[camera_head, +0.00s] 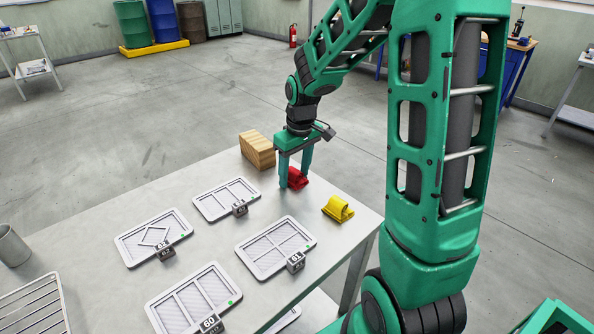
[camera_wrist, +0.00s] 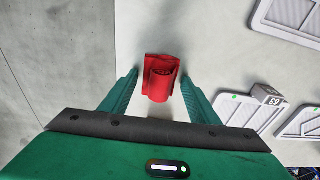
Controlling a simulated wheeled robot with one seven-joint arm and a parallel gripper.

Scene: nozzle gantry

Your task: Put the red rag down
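The red rag (camera_head: 297,178) is a small folded, rolled cloth near the far right edge of the metal table (camera_head: 205,168). It appears to rest on the tabletop. My gripper (camera_head: 296,176) points down over it, with one finger on each side. In the wrist view the red rag (camera_wrist: 161,78) lies between the fingertips of my gripper (camera_wrist: 160,76), with narrow gaps showing on both sides. The fingers are apart and do not look closed on it. In the head view the fingers partly hide the rag.
A yellow rag (camera_head: 338,208) lies to the right on the table. A wooden block (camera_head: 257,150) stands behind on the left. Several grey trays with numbered blocks, one marked 63 (camera_head: 240,208), cover the nearer table. A wire rack (camera_head: 36,308) and grey cup (camera_head: 12,245) are at left.

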